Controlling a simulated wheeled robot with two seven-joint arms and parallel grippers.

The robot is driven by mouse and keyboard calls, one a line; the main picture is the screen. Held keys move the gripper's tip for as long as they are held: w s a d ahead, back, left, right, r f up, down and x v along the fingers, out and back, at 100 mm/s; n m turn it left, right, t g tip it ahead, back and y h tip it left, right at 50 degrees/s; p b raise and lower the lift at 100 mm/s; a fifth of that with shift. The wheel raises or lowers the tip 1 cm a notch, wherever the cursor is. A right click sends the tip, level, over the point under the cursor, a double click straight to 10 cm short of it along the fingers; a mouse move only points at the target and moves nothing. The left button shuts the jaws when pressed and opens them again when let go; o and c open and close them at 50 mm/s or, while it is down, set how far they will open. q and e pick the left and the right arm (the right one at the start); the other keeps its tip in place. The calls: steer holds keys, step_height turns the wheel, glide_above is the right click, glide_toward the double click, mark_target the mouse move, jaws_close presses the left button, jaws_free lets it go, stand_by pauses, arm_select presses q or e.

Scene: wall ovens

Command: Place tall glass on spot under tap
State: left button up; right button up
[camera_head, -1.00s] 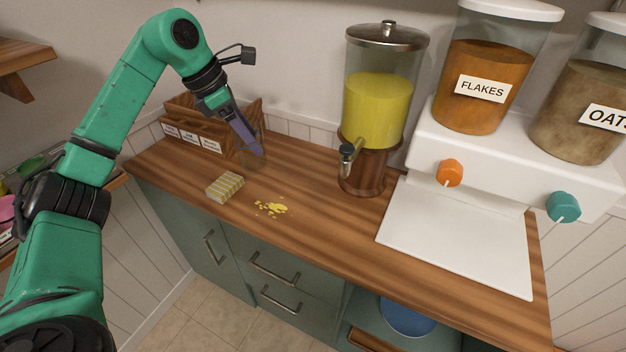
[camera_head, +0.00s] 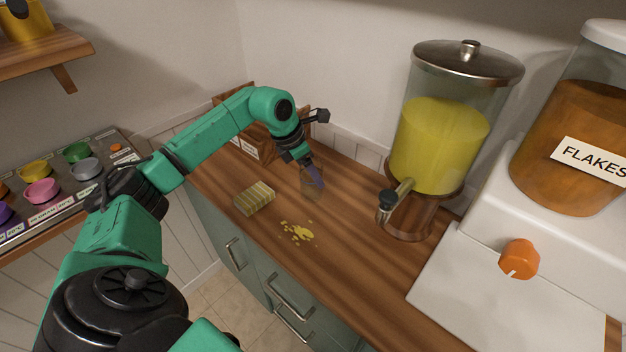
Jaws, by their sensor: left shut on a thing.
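My left gripper (camera_head: 314,178) is shut on the tall glass (camera_head: 311,188), which is clear and hard to make out against the wood. The glass is at the counter, left of the drink dispenser; I cannot tell whether it touches the wood. The dispenser (camera_head: 437,145) holds yellow liquid and stands on a round wooden base. Its tap (camera_head: 394,200) sticks out at the front left. The spot under the tap is bare wood (camera_head: 372,238) as far as I can see, with no clear marking. My right gripper is not in view.
A striped yellow sponge (camera_head: 255,198) and yellow crumbs (camera_head: 298,232) lie on the counter near the glass. A wooden rack (camera_head: 247,147) stands behind my left gripper. A white flakes dispenser (camera_head: 520,262) with an orange knob is at the right.

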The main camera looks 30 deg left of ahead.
mark_target(311, 182)
arm_select(q)
steer(key=f, duration=0.2)
steer(key=shift+s+f, duration=0.3)
steer(key=shift+f, duration=0.05)
steer(key=shift+w+f, duration=0.1)
steer(key=shift+f, duration=0.15)
steer(key=o, duration=1.1)
steer(key=shift+f, duration=0.15)
steer(key=o, duration=0.5)
steer(key=shift+c, duration=0.2)
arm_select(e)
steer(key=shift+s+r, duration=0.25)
